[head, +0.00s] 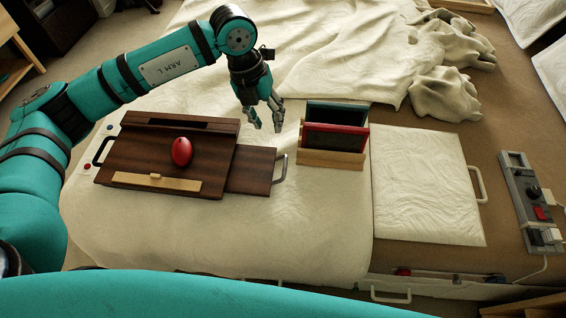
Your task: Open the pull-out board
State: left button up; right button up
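The pull-out board (252,171) is a dark brown wooden panel. It sticks out a little from the right side of a larger dark wooden unit (138,150) on the cream cloth. A metal handle (280,170) is on its right end. My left gripper (268,128) points down above and behind the handle, apart from it. Its fingers are spread with nothing between them. My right gripper is not in view.
A red egg-shaped object (182,152) and a pale wooden strip (157,182) lie on the unit. A wooden rack with dark panels (332,158) stands just right of the handle. A white panel (425,185) and a grey power strip (530,200) lie farther right.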

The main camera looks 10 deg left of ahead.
aim_at(284, 166)
pick_arm(q)
jog(key=shift+n, duration=0.3)
jog(key=p+x, duration=0.1)
jog(key=x, duration=1.6)
jog(key=shift+f, duration=0.15)
grip_shut()
